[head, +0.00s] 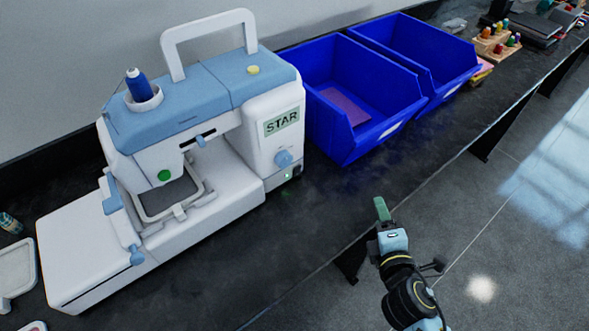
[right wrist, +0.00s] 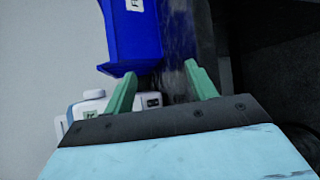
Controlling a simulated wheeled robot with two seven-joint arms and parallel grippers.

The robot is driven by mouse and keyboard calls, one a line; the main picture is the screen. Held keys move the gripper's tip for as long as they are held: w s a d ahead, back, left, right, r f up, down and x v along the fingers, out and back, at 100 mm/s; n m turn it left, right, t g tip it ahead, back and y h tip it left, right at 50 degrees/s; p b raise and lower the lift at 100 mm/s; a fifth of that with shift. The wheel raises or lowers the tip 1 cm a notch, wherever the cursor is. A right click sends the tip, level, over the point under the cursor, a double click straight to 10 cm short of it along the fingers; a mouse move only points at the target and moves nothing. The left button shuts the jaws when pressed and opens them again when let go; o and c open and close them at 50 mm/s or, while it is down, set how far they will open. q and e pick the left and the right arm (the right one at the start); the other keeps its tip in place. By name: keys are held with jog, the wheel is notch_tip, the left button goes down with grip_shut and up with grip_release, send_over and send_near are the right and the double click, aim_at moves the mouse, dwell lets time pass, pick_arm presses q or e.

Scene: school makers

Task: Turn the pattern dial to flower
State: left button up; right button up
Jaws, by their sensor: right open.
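A white and light-blue sewing machine (head: 225,165) stands on the dark counter at the left in the head view. Its display (head: 282,122) reads STAR. The blue pattern dial (head: 284,158) sits below the display on the right end. My right gripper (head: 381,208) is to the right of the dial, near the counter's front edge, apart from the machine. In the right wrist view its two green fingers (right wrist: 160,85) are spread with nothing between them. Part of the sewing machine (right wrist: 90,106) shows there at lower left, partly hidden by the gripper. My left gripper is not in view.
Two blue bins (head: 367,130) stand right of the machine; the nearer one also shows in the right wrist view (right wrist: 130,38). Small wooden blocks with colored pegs (head: 495,42) lie farther back. The counter (head: 335,200) between machine and front edge is clear.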

jog(key=a+r+n+t+y, duration=0.2)
jog(key=a+r+n+y, duration=0.25)
jog(key=n, duration=0.35)
jog(key=n+g+y, duration=0.2)
jog(key=n+y, duration=0.3)
jog(key=n, duration=0.7)
send_near(286, 163)
jog(key=x, duration=0.7)
jog(key=shift+w+p, duration=0.1)
jog(key=shift+p, duration=0.2)
jog(key=shift+w+a, duration=0.35)
jog(key=shift+w, duration=0.1)
jog(key=shift+c, duration=0.8)
jog(key=c, duration=0.8)
jog(key=shift+m, duration=0.3)
jog(key=shift+c, duration=0.2)
